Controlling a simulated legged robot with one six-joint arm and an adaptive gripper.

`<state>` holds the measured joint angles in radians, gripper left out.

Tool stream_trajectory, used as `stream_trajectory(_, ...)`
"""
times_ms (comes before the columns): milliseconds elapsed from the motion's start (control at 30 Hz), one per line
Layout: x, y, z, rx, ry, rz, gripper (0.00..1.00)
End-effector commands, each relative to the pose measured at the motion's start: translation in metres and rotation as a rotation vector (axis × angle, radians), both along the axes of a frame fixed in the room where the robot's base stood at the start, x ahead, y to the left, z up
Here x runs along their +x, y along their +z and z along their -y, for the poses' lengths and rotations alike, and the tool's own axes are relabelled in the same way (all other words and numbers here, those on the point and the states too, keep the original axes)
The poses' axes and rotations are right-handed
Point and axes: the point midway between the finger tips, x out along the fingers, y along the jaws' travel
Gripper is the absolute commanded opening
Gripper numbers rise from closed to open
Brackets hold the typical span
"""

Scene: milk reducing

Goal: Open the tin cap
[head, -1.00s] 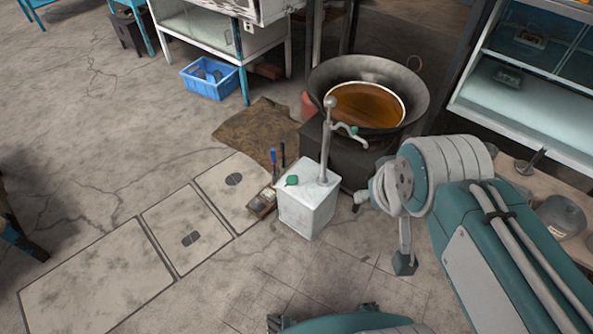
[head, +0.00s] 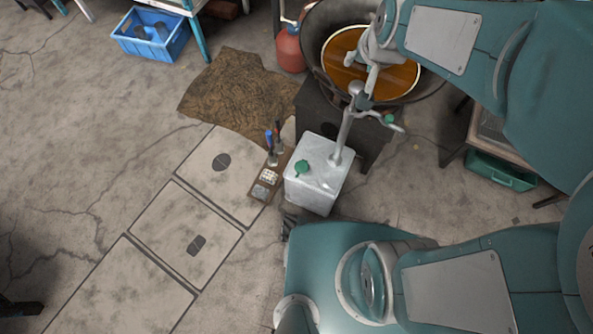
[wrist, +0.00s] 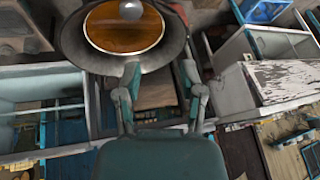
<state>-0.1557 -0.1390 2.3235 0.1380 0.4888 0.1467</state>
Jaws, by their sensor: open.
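The pale metal tin (head: 312,192) stands upright on the floor, with a green cap (head: 302,168) on its top near the left corner. The tin and cap are not clearly seen there; a round grey knob shows at the top edge.
A black wok (head: 310,45) of orange-brown liquid sits on a dark stand behind the tin. A small tray (head: 265,180) with tools lies left of the tin. A red gas bottle (head: 290,48) and blue crate (head: 150,35) are farther back.

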Motion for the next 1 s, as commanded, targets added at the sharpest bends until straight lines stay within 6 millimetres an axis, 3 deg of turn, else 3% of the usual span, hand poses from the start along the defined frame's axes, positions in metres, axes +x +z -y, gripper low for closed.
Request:
stream_trajectory(200,0.044,-0.065,-0.039,0.046,-0.039,-0.033,0.51)
stream_trajectory(500,0.078,-0.175,-0.095,0.081,-0.108,-0.066,0.51)
stream_trajectory(767,0.078,-0.284,-0.129,0.090,-0.174,-0.084,0.51)
stream_trajectory(1000,0.053,-0.390,-0.143,0.080,-0.234,-0.087,0.51)
